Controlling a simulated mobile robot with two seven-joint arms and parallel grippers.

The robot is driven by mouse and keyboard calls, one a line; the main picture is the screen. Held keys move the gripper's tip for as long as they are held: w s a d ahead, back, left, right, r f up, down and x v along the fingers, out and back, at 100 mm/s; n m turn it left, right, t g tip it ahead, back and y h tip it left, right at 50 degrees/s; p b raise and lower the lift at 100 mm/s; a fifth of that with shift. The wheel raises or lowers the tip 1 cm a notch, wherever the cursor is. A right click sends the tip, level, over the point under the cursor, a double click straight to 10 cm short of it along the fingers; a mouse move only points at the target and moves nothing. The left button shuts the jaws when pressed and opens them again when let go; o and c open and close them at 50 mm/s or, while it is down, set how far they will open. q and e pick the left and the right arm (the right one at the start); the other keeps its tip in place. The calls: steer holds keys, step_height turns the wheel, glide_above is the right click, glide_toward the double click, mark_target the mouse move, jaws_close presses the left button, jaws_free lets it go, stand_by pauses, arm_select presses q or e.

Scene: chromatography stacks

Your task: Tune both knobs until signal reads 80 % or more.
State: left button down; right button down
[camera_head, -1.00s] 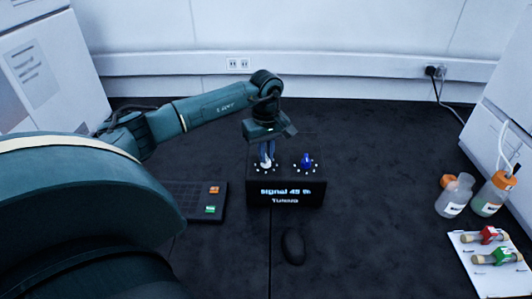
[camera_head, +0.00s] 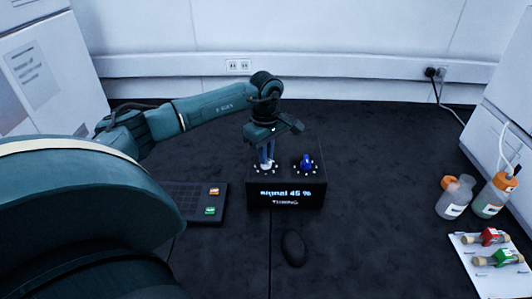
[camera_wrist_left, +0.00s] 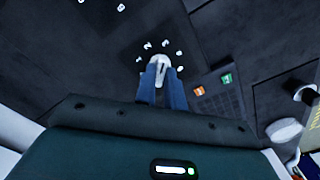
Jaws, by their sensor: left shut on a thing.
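The black tuning box (camera_head: 285,199) stands in the middle of the dark bench, and its front display reads "signal 45 %" and "TUNING". A blue knob (camera_head: 306,161) sits on the right of its top, ringed by white marks. A white knob (camera_wrist_left: 160,68) sits on the left of its top, with numbered marks around it. My left gripper (camera_head: 267,158) points down at the white knob from above. In the left wrist view its blue fingers (camera_wrist_left: 162,80) are shut on the white knob. In the head view the fingers mostly hide that knob. My right gripper is not in view.
A dark keypad (camera_head: 185,197) with orange and green keys lies left of the box. A black mouse (camera_head: 293,248) lies in front.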

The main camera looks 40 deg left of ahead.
arm_select(q)
steer(key=c, duration=1.5)
jaws_free()
step_height(320, 180, up, 13)
steer(key=shift+r+b, duration=0.1)
steer(key=shift+b, duration=0.3)
steer(key=shift+s, duration=0.1)
